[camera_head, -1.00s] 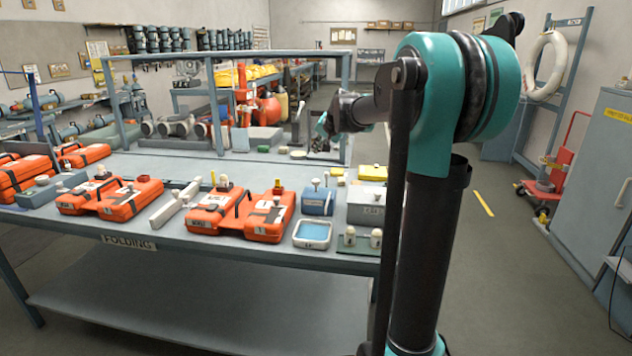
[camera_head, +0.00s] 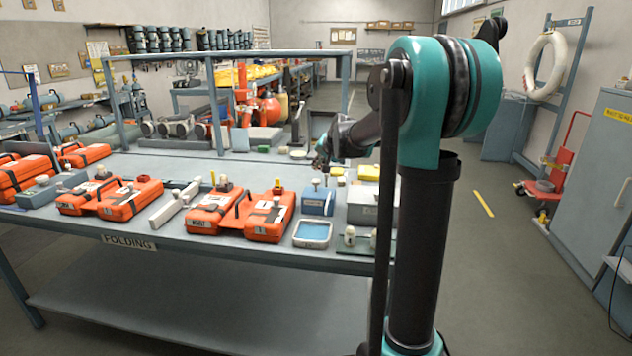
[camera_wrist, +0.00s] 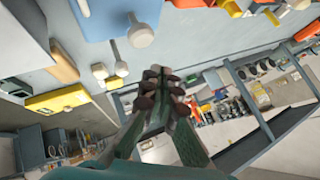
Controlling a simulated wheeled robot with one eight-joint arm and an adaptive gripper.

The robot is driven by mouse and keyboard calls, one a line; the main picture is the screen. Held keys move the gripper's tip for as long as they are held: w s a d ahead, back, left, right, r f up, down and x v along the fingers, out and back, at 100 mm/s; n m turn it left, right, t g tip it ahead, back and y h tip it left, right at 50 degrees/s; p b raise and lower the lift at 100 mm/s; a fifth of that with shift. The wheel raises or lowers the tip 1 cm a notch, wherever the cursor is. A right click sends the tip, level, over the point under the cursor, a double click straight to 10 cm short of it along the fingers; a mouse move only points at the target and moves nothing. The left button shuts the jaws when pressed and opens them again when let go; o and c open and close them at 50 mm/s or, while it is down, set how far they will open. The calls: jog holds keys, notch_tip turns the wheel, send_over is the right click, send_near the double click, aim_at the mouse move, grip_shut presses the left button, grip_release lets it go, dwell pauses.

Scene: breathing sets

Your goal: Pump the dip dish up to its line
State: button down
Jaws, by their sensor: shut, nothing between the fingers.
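The dip dish (camera_head: 312,233) is a shallow white-rimmed tray with blue liquid, near the table's front edge. I cannot make out its line or exact level. Just behind it stands a blue box (camera_head: 318,203) with a white-knobbed plunger (camera_head: 316,182) upright on top. The blue box also shows at the top of the wrist view (camera_wrist: 105,18), with a white knob (camera_wrist: 140,35) beside it. My gripper (camera_head: 321,163) is above and slightly behind the blue box, apart from the knob. In the wrist view its fingertips (camera_wrist: 162,82) are together and empty.
Orange cases (camera_head: 262,218) lie left of the dish. A grey box (camera_head: 364,208) and white-topped knobs on a green plate (camera_head: 350,237) stand to the right. Yellow blocks (camera_head: 368,173) lie behind. A rack frame (camera_head: 215,110) rises at the table's back.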

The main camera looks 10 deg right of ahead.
aim_at(315, 179)
jog(key=shift+f, duration=1.1)
jog(key=shift+f, duration=0.15)
dwell(0.6)
jog(key=shift+f, duration=0.3)
jog(key=shift+f, duration=1)
dwell(1.1)
jog(key=shift+r, duration=1.55)
jog(key=shift+r, duration=2.4)
